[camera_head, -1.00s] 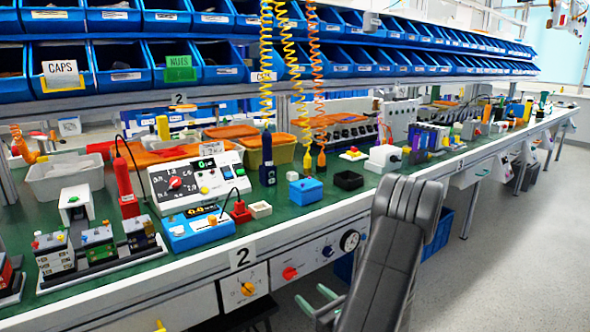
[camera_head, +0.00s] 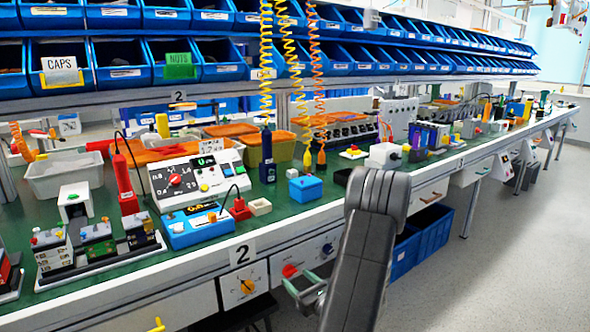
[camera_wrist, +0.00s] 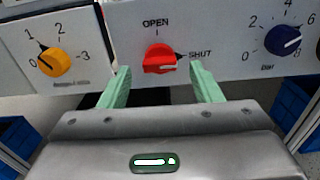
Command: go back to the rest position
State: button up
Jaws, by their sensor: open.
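My gripper (camera_head: 301,284) is open and empty, its green fingers in front of the panel under the bench's front edge. In the wrist view my gripper (camera_wrist: 160,72) has a fingertip on each side of the red rotary switch (camera_wrist: 159,59), with a gap to it on both sides. The red switch lies between the OPEN and SHUT labels, and its pointer is toward SHUT. It also shows in the head view (camera_head: 290,270), just beyond the fingers. How far the fingertips are from the panel I cannot tell.
A yellow knob (camera_wrist: 55,62) is on the panel to the left and a blue knob (camera_wrist: 285,40) to the right. The green-topped bench is crowded with devices, including a white control box (camera_head: 196,178). Blue crates (camera_head: 430,232) stand under it. Grey floor on the right is clear.

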jog(key=shift+x, duration=1.05)
jog(key=n+b, duration=0.1)
jog(key=n, duration=0.1)
jog(key=n+b, duration=0.2)
jog(key=shift+w+a+f+n, duration=0.1)
jog(key=shift+w+a+n, duration=0.05)
jog(key=shift+n, duration=0.25)
jog(key=n+b, duration=0.1)
jog(key=n, duration=0.3)
jog(key=n+b, duration=0.1)
jog(key=n, duration=0.4)
jog(key=shift+n, duration=1.8)
